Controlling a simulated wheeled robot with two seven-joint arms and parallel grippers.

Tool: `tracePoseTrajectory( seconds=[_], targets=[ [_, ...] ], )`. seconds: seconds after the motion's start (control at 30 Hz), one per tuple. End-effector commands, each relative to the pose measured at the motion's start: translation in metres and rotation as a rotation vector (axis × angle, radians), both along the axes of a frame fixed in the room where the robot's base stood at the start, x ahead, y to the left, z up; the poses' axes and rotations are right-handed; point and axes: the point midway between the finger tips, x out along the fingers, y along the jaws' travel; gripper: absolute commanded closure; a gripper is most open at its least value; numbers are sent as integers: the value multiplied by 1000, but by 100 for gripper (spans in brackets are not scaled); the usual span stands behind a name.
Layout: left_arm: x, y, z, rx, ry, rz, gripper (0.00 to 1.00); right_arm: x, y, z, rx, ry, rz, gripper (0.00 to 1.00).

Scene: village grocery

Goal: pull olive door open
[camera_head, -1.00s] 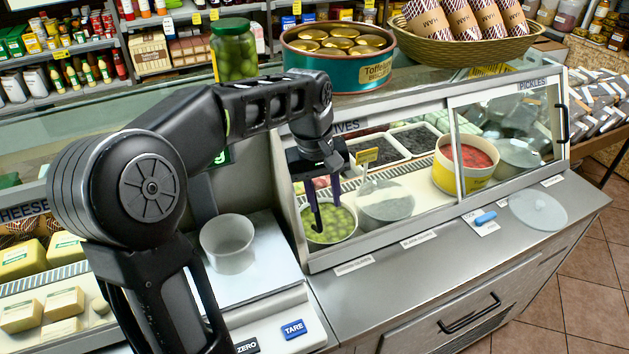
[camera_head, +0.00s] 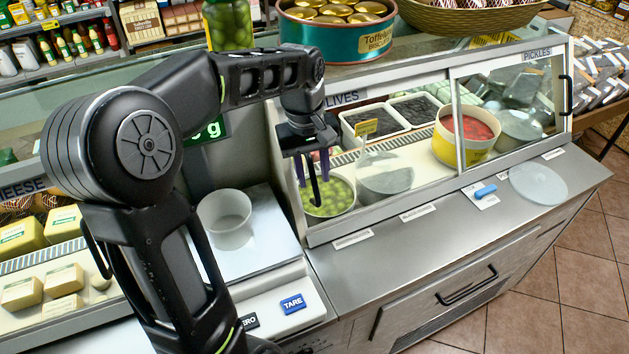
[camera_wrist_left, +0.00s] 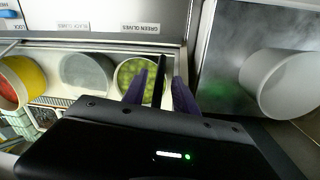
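The olive door (camera_head: 385,180) is the left glass panel of the deli case, under the OLIVES label. It looks closed, with the green olives (camera_head: 330,197) behind it. Its black upright handle (camera_head: 313,190) is at its left end. My left gripper (camera_head: 313,167) is at this handle with its purple fingers pointing down. In the left wrist view the handle (camera_wrist_left: 160,68) stands between the two fingers (camera_wrist_left: 159,82), with a gap showing on each side. The gripper looks open around it. My right gripper is not in view.
A white tub (camera_head: 226,218) stands on the scale left of the door. The PICKLES door (camera_head: 512,110) is to the right. A blue-handled item (camera_head: 485,191) and a clear round lid (camera_head: 538,183) lie on the counter. A teal biscuit tin (camera_head: 335,38) sits on top of the case.

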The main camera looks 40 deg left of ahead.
Motion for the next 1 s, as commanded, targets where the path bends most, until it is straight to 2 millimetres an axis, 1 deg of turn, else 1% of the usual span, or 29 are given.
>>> tracePoseTrajectory(
  seconds=[0.1, 0.2, 0.3, 0.53, 0.57, 0.9, 0.97, 1.0],
  targets=[
    [1, -1, -17, -1, 3, 1, 66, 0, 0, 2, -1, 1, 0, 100],
    [2, -2, -26, 0, 1, 1, 66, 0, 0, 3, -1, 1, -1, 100],
    [2, -2, -31, -1, -1, 0, 66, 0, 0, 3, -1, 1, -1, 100],
    [2, -2, -31, 0, -1, 0, 66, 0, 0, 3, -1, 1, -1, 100],
    [2, -2, -31, 0, -1, 0, 67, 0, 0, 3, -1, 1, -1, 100],
    [2, -2, -31, 0, -1, 0, 95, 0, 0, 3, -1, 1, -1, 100],
    [2, -2, -31, 0, -1, 0, 100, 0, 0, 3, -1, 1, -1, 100],
    [2, -2, -31, 0, -1, 0, 100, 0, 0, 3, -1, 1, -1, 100]
  ],
)
